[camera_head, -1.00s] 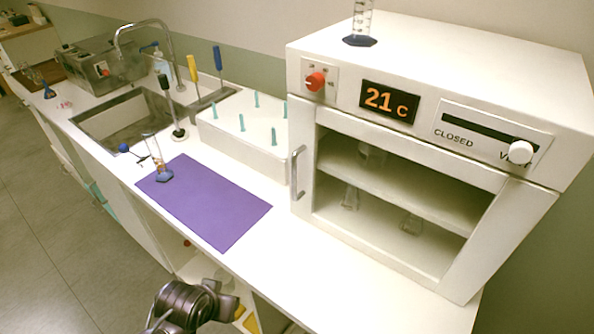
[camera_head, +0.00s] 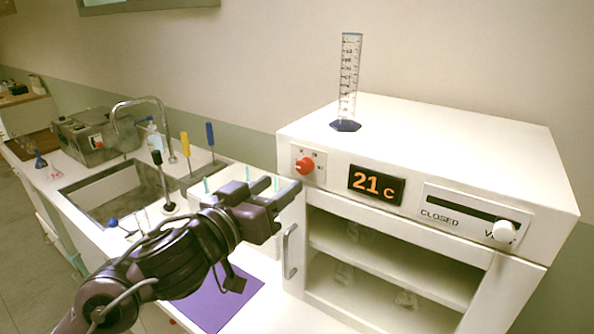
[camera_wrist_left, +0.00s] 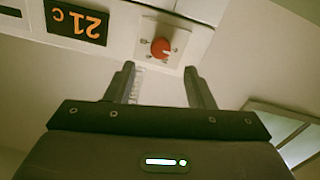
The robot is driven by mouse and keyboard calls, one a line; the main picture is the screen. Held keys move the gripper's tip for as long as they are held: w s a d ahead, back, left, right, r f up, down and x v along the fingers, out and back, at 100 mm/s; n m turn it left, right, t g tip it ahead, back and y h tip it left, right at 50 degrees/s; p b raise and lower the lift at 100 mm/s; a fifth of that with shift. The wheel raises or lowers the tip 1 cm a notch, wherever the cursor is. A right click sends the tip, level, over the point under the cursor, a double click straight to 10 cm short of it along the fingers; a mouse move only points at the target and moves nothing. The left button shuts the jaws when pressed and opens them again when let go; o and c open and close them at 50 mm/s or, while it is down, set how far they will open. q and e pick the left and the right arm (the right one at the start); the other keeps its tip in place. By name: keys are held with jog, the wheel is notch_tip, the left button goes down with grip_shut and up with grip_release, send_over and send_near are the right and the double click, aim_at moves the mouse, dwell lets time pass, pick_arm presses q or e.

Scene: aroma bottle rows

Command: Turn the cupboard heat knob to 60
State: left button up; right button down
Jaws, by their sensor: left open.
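The red heat knob (camera_head: 305,165) sits on a pale plate at the upper left of the white cupboard's front (camera_head: 450,243). The orange display (camera_head: 376,185) beside it reads 21 C. My left gripper (camera_head: 284,193) is open and empty, in front of the cupboard, just left of and below the knob in the head view. In the left wrist view the knob (camera_wrist_left: 161,47) appears upside down, beyond the open fingers (camera_wrist_left: 160,80) and roughly between them, apart from them. My right gripper is in no view.
A graduated cylinder (camera_head: 348,85) stands on the cupboard top. The door handle (camera_head: 290,250) is below my left gripper. Glassware sits on the shelves. A purple mat (camera_head: 215,305) lies on the counter.

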aim_at(302, 169)
pick_arm(q)
jog(key=p+x, duration=0.1)
jog(key=x, duration=0.4)
jog(key=shift+w+d, duration=0.1)
jog(key=shift+w, duration=0.2)
jog(key=shift+w+d, duration=0.35)
jog(key=shift+w, duration=0.15)
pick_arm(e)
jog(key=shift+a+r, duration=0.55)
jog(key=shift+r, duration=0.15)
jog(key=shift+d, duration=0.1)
pick_arm(q)
jog(key=shift+c, duration=0.8)
jog(key=c, duration=0.8)
jog(key=shift+f, duration=0.1)
jog(key=shift+c, duration=0.2)
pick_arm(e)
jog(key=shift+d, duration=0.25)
